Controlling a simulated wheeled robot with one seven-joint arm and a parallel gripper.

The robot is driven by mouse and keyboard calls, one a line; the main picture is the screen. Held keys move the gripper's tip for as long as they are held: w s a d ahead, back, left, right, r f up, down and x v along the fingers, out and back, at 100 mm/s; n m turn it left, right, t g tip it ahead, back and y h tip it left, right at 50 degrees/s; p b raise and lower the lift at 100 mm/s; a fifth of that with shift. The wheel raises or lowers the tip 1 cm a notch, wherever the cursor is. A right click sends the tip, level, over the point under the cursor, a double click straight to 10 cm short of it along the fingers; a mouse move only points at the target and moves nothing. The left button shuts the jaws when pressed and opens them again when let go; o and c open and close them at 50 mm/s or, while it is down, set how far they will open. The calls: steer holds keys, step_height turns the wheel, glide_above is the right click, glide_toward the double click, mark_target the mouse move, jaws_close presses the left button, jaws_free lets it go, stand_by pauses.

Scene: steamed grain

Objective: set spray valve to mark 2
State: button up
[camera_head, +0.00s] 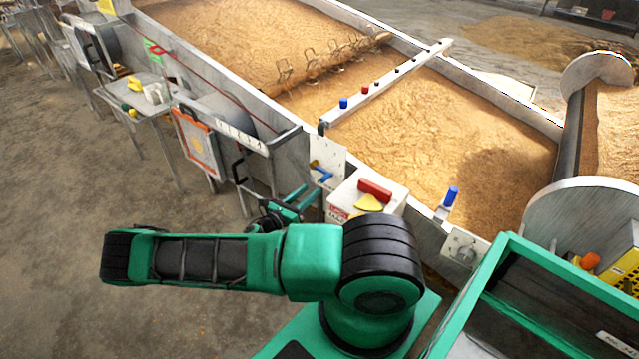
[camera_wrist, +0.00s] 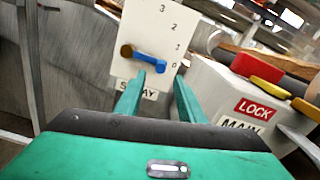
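The spray valve is a white panel (camera_wrist: 148,28) labelled SPRAY with marks 0 to 3 up its right side. Its blue lever (camera_wrist: 147,60) runs from a brass-coloured pivot (camera_wrist: 126,51) to the right and slightly down, pointing at mark 0. In the head view the blue lever (camera_head: 321,172) shows just beyond my gripper (camera_head: 306,190). In the wrist view my gripper (camera_wrist: 159,76) is open, its two green fingers apart. The lever's tip appears just ahead of the gap between the fingertips; contact cannot be told.
A white box with a red LOCK label (camera_wrist: 254,109), a red handle (camera_wrist: 257,66) and a yellow part stands close right of my gripper. The grain bed (camera_head: 440,130) lies behind. A metal frame (camera_head: 290,160) stands left of the valve.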

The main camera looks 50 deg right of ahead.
mark_target(322, 181)
steer(key=d, duration=0.8)
steer(key=shift+w, duration=0.3)
steer(key=shift+c, duration=0.6)
